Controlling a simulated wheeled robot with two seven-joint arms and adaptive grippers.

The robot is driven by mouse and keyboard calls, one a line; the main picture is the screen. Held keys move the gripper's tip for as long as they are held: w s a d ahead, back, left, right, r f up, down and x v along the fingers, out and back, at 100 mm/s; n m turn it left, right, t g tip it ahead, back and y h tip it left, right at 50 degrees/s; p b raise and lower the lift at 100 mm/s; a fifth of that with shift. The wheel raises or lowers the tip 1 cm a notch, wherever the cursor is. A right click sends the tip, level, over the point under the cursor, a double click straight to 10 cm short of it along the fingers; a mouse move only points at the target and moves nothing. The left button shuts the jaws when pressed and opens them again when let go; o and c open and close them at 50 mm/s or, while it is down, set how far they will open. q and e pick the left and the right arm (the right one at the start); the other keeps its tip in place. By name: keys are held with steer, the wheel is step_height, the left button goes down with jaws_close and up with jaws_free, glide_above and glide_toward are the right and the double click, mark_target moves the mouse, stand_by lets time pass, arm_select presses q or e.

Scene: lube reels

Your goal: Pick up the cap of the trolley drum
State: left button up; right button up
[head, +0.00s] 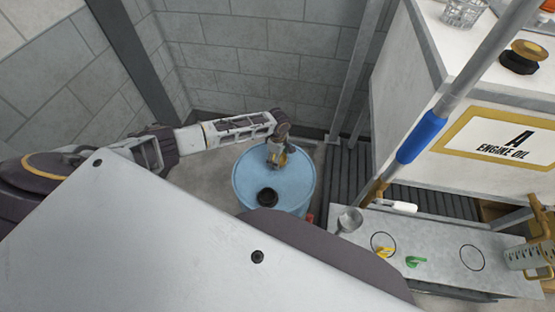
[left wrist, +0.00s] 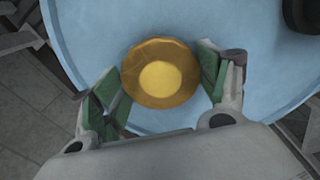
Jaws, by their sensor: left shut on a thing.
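The blue trolley drum (head: 247,180) stands on the floor at the middle of the head view; its lid also fills much of the left wrist view (left wrist: 90,30). A round brass-coloured cap (left wrist: 160,73) is between the green-padded fingers of my left gripper (left wrist: 162,85), which is shut on it. In the head view my left gripper (head: 277,157) is over the far part of the drum lid. I cannot tell whether the cap is seated or lifted. A black fitting (head: 267,197) is on the lid nearer me. My right gripper is not in view.
A white engine oil tank (head: 430,110) stands to the right, with a pole with a blue grip (head: 422,137) in front. Block walls close off the back.

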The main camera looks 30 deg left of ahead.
arm_select(q)
steer(key=shift+c, duration=0.8)
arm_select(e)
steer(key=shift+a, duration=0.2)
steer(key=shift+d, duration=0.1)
arm_select(q)
steer(key=shift+r, duration=0.65)
step_height(320, 180, up, 4)
steer(key=shift+r, duration=0.2)
steer(key=shift+r+p, duration=0.3)
steer(key=shift+r, duration=1.9)
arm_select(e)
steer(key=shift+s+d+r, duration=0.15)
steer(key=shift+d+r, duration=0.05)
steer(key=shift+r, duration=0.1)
